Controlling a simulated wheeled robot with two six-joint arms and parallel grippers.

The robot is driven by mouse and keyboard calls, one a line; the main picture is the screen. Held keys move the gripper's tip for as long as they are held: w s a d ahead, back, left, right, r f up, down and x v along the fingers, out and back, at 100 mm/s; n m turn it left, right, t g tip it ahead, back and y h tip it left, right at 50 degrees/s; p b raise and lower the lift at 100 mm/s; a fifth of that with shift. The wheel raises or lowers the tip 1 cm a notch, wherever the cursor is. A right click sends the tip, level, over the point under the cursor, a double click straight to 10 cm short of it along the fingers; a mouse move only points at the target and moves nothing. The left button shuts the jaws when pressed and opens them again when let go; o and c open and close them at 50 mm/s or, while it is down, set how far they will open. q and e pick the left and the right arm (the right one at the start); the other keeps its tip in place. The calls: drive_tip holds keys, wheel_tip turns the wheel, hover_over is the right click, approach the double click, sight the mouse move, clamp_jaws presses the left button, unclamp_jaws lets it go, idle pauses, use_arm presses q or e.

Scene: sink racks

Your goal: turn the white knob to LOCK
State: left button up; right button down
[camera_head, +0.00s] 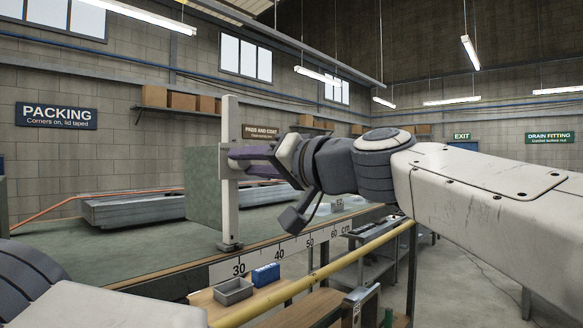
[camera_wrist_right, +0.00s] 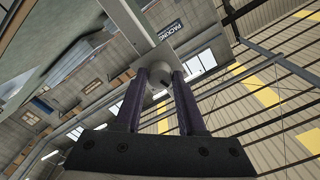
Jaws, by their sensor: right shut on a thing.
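A white upright post (camera_head: 230,120) with a foot stands at the front edge of the green bench. My right gripper (camera_head: 237,162) reaches it from the right, with its purple fingers at mid-height of the post. In the right wrist view, my right gripper (camera_wrist_right: 161,82) is shut on the round white knob (camera_wrist_right: 159,78), one finger on each side. The knob sits in front of the pale post (camera_wrist_right: 128,22). No LOCK mark can be read, so the knob's setting cannot be told. In the head view the knob is hidden by the fingers. My left gripper is out of view.
The green bench (camera_head: 110,255) has a centimetre ruler (camera_head: 280,252) along its front edge. A green panel (camera_head: 203,190) stands just behind the post. A yellow rail (camera_head: 330,268), a grey tray (camera_head: 233,291) and a blue box (camera_head: 266,274) lie below.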

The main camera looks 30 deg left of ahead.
drive_tip(key=shift+r+m+p, duration=0.1)
drive_tip(key=shift+m+p, duration=0.3)
drive_tip(key=shift+m, duration=5.7)
drive_tip(key=c, duration=0.5)
unclamp_jaws()
